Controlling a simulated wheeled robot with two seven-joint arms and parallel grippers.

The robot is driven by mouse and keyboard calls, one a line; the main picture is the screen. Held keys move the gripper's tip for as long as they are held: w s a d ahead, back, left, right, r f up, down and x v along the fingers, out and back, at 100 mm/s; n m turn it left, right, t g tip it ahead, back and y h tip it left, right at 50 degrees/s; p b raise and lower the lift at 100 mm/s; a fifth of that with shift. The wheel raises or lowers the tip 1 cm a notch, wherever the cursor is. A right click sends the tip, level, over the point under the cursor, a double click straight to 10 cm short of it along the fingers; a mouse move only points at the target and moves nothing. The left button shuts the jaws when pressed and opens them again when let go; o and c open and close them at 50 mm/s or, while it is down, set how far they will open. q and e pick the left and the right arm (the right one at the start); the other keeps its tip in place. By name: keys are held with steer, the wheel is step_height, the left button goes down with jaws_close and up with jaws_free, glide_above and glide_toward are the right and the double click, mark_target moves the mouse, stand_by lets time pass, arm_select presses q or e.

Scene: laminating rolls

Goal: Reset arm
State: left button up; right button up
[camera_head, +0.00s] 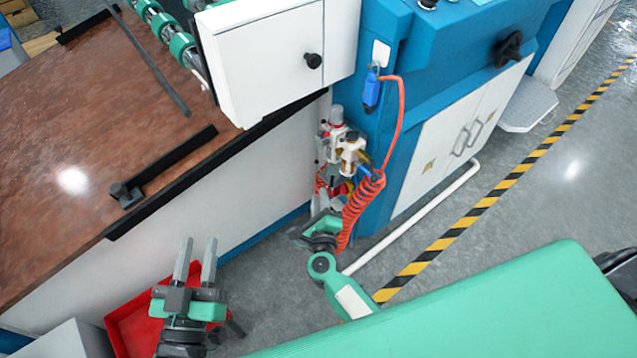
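My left gripper (198,246) points up the picture at the lower left, above a red tray or bin. Its two grey fingers stand apart with nothing between them, so it is open and empty. My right arm comes up from the lower middle. Its gripper (325,200) is at the foot of the blue machine, by the valve fittings and the coiled orange hose. Its fingers are hard to make out against the fittings, so I cannot tell whether they are open or shut.
A brown table (80,140) with black bars fills the upper left. The blue machine (392,130) with white doors stands at upper middle. The red tray (122,318) lies on the floor. The orange hose (358,208) hangs close to my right gripper. Grey floor (545,210) is clear at right.

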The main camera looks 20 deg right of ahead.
arm_select(q)
steer(key=shift+s+d+f+g, duration=0.1)
steer(key=shift+f+g, duration=0.2)
steer(key=shift+f, duration=0.1)
arm_select(e)
steer(key=shift+v, duration=1)
